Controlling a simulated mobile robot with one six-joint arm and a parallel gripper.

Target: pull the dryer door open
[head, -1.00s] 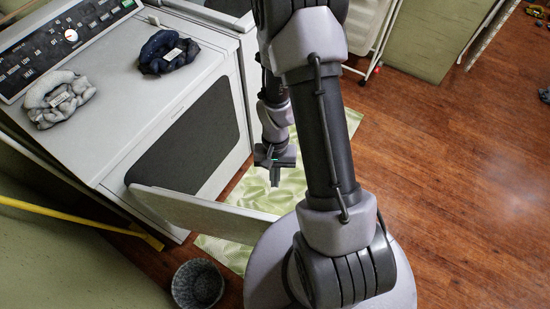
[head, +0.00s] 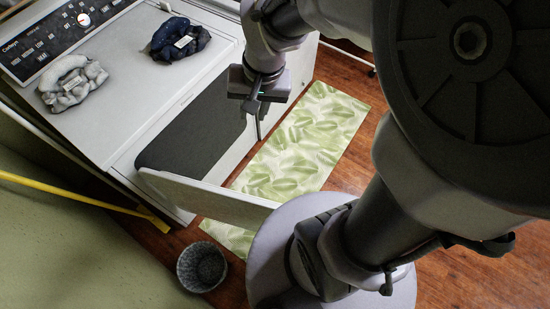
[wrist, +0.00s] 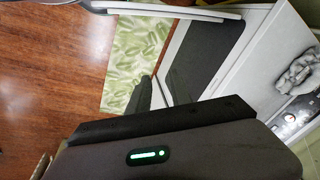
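The white dryer (head: 110,110) stands at the left with its control panel at the back. Its door (head: 205,195) is swung out from the front, wide open, and shows edge-on from above. The dark front opening (head: 195,130) is exposed. In the wrist view the door (wrist: 165,10) crosses the top and the dark opening (wrist: 205,60) lies right of centre. My gripper (head: 254,104) hangs in front of the dryer's far front corner, apart from the door. Its fingers (wrist: 140,95) look together at the middle of the bar, with nothing between them.
A navy cloth (head: 180,42) and a grey cloth (head: 72,84) lie on the dryer top. A green leaf-patterned mat (head: 300,140) covers the floor before the dryer. A wastebasket (head: 201,266) stands by the door's near side. A yellow pole (head: 80,193) leans at left.

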